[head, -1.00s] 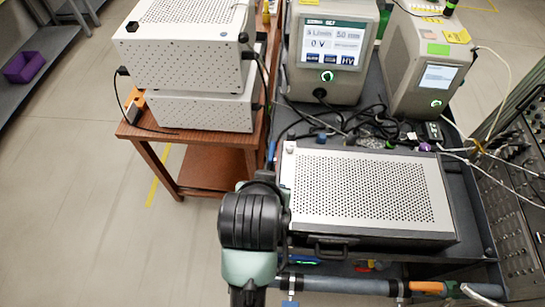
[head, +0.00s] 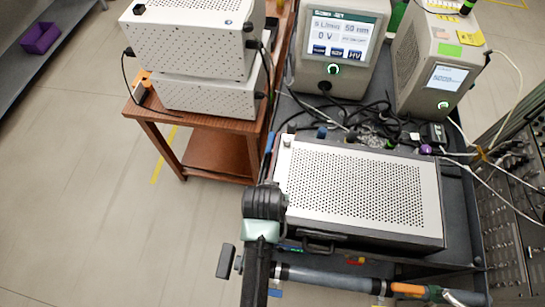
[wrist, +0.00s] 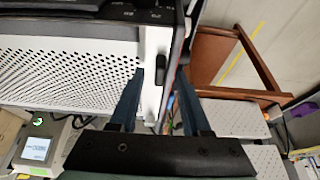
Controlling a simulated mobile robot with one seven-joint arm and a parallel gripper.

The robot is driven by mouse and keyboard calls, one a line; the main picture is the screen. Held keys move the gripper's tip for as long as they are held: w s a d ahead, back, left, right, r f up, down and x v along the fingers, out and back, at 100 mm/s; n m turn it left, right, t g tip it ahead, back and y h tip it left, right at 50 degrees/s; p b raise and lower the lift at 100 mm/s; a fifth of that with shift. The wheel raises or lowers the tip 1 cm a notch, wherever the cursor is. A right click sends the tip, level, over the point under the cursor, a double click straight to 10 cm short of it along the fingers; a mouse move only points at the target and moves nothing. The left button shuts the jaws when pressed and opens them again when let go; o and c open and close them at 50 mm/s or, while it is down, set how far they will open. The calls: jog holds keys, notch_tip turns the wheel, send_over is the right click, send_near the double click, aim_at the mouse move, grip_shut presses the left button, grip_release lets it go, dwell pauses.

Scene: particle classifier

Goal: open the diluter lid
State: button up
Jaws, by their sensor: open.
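The diluter looks to be the dark box with a white perforated lid (head: 365,185) on the cart. The lid lies flat and closed in the head view. A dark handle (head: 318,240) shows on its front side. In the wrist view the lid (wrist: 65,70) fills the left side. My gripper (wrist: 161,73) is open, its two dark fingers apart over the lid's edge. A small dark piece (wrist: 162,70) on that edge shows between the fingertips. I cannot tell whether the fingers touch the edge. In the head view my arm hides the gripper.
Two instruments with screens (head: 338,45) (head: 430,70) and tangled cables stand behind the box. White perforated boxes (head: 190,50) sit on a brown wooden table (head: 215,150) to the left. A cart handle bar (head: 330,280) runs in front. Floor is clear at left.

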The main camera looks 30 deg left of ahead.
jog(key=shift+w+f, duration=0.15)
jog(key=shift+f, duration=0.3)
grip_shut()
dwell(1.2)
